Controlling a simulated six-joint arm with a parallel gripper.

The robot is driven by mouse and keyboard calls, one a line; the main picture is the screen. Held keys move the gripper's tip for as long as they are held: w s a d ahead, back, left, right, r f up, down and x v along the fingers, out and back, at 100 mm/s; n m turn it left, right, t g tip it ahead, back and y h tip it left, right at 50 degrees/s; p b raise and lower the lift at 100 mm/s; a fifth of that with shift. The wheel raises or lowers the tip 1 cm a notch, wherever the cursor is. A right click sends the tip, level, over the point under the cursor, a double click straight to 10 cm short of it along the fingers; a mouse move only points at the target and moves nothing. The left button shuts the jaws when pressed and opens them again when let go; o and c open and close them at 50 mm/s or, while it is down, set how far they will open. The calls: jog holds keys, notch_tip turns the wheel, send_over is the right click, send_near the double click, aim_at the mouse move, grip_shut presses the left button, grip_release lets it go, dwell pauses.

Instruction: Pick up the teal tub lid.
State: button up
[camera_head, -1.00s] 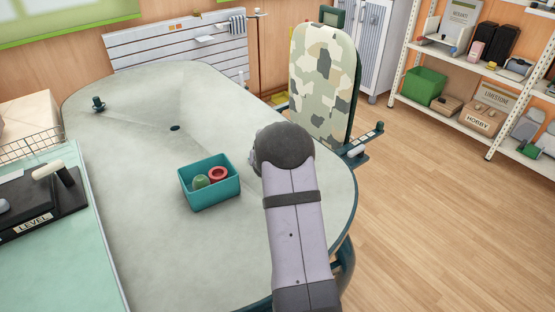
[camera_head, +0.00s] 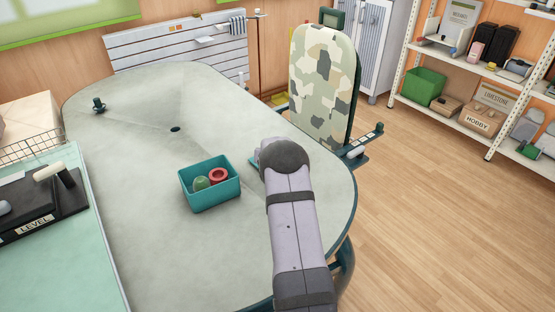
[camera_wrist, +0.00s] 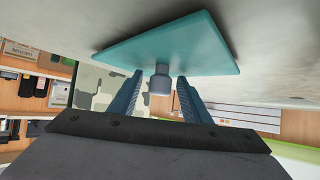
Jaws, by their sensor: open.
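The teal tub lid (camera_wrist: 165,42) lies on the table in the wrist view, a flat rectangular plate with a grey-blue knob (camera_wrist: 159,84). In the head view only a small teal edge of the lid (camera_head: 254,162) shows left of my arm; the rest is hidden. My gripper (camera_wrist: 160,77) is open, with one finger on each side of the knob in the picture. A gap shows on both sides of the knob, so it is not gripped. The fingertips reach close to the lid's underside edge in the picture; contact cannot be told.
A teal tub (camera_head: 211,194) holding a green piece (camera_head: 201,183) and a red ring (camera_head: 218,175) stands left of my arm. The grey table (camera_head: 150,220) is mostly clear. A dark teal object (camera_head: 99,105) stands at the far left.

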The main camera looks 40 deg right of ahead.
grip_shut()
jog(key=shift+r, duration=0.15)
jog(key=shift+r+p, duration=2.4)
jog(key=shift+p, duration=0.15)
